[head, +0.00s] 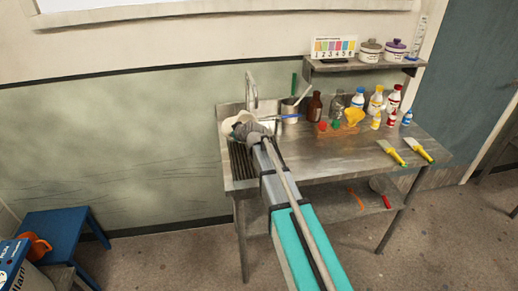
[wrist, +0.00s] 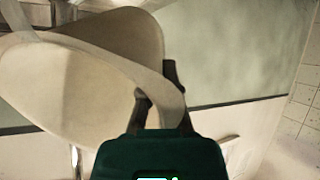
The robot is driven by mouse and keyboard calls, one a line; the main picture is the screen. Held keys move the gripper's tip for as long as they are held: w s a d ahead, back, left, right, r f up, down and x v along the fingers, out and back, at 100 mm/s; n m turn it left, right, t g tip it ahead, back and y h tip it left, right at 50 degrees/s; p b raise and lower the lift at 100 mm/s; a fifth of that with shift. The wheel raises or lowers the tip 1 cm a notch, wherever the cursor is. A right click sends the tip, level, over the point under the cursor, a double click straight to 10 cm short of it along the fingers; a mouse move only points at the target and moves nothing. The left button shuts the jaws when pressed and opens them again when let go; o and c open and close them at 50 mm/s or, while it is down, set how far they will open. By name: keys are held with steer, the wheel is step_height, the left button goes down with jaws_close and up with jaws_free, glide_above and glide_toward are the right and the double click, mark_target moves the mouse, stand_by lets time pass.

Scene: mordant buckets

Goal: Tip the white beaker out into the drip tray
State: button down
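The white beaker (wrist: 85,85) is large in the left of the wrist view, with its curved handle (wrist: 172,97) passing between the dark fingers. My gripper (wrist: 156,82) appears shut on that handle. In the wrist view the wall looks upside down, so my gripper and the beaker seem rolled well over. In the head view the pale beaker (head: 236,121) shows at the sink's left side, partly behind my gripper (head: 251,131). A dark slatted area (head: 240,162) at the bench's left front looks like the drip tray. The beaker's contents cannot be seen.
The tap (head: 251,90) stands close behind the beaker. A metal pot (head: 290,110) with sticks, a brown bottle (head: 314,106) and several other bottles stand to the right. Two yellow-handled scrapers (head: 391,153) lie on the right. The bench's front middle (head: 325,163) is clear.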

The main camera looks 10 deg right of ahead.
steer(key=shift+s+d+r+t+y+b, duration=0.2)
steer(key=shift+r+t+y+b, duration=0.2)
steer(key=shift+t+b, duration=0.4)
stand_by(2.2)
steer(key=shift+s+d+r+t+y+b, duration=0.25)
steer(key=shift+s+t+b, duration=0.15)
steer(key=shift+b, duration=0.1)
steer(key=shift+s+d+r+t+y+b, duration=0.15)
steer(key=shift+s+t+y+b, duration=0.15)
steer(key=shift+t+b, duration=0.15)
stand_by(1.6)
steer(key=shift+s+r+t+b, duration=0.2)
steer(key=shift+t+b, duration=0.15)
steer(key=shift+b, duration=0.35)
stand_by(0.7)
steer(key=shift+w+r+p, duration=0.1)
steer(key=shift+p, duration=0.2)
steer(key=shift+w+g+p, duration=0.1)
steer(key=shift+g+p, duration=0.3)
steer(key=shift+p, duration=0.05)
steer(key=shift+w+a+f+g+h+p, duration=0.25)
steer(key=shift+w+f+g+p, duration=0.2)
steer(key=shift+g+p, duration=0.1)
steer(key=shift+a+f, duration=0.1)
steer(key=shift+f, duration=0.05)
